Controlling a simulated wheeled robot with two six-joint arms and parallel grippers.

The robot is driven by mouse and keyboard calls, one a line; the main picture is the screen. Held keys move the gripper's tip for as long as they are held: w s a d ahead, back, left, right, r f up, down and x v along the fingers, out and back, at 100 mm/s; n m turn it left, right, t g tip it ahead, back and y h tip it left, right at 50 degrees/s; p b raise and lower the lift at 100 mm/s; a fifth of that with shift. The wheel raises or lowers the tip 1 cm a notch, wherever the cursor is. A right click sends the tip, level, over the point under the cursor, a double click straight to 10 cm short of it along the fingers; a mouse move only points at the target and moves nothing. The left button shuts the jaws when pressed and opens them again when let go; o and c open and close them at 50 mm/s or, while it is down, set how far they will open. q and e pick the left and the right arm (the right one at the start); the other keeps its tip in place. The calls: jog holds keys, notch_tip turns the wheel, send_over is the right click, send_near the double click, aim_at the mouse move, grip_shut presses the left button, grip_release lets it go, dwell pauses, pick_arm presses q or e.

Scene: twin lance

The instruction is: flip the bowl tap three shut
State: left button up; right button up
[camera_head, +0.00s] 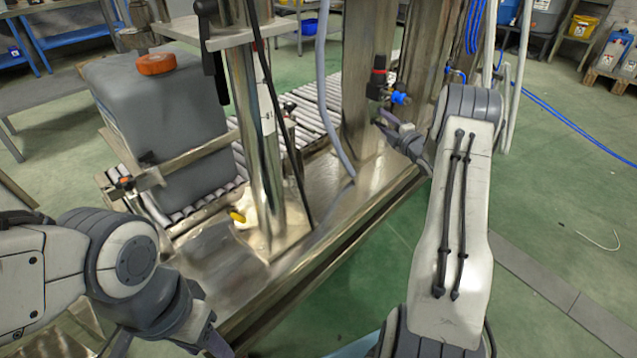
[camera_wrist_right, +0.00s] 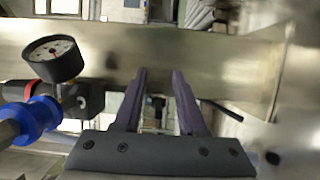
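A small fitting with a black and red top (camera_head: 379,70) and a blue connector (camera_head: 400,98) is on the steel column in the head view. The right wrist view shows a round gauge (camera_wrist_right: 53,58), a blue connector (camera_wrist_right: 38,117) and a red and black body (camera_wrist_right: 88,97) left of my fingers. I cannot tell which part is bowl tap three. My right gripper (camera_head: 380,122) is beside the column, just below the fitting. Its fingers (camera_wrist_right: 159,73) are apart, with a small dark part seen between them; contact is unclear. My left gripper (camera_head: 218,348) is low at the frame's bottom, partly cut off.
A steel column (camera_head: 368,50) stands on a metal frame close to my right gripper. A grey canister (camera_head: 165,125) with an orange cap sits on a roller conveyor (camera_head: 320,92) at left. Hoses (camera_head: 322,90) hang nearby. Green floor at right (camera_head: 560,200) is mostly clear.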

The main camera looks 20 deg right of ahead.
jog(key=s+p, duration=0.4)
jog(key=s, duration=0.6)
jog(key=w+a+r+m+g+h, duration=0.1)
jog(key=w+a+m+g+h, duration=0.1)
jog(key=a+m+g, duration=0.9)
jog(key=s+a+r+m+g+p, duration=0.1)
jog(key=s+a+r+m+p, duration=0.1)
jog(key=s+a, duration=0.6)
jog(key=s+a+r+m+g+y+p, duration=0.1)
jog(key=s+a+r+m, duration=0.1)
jog(key=s+a, duration=0.6)
jog(key=a, duration=0.4)
jog(key=shift+s+a+m+g+y+p, duration=0.2)
jog(key=shift+a+m+g+y+p, duration=0.1)
jog(key=shift+a+p, duration=0.1)
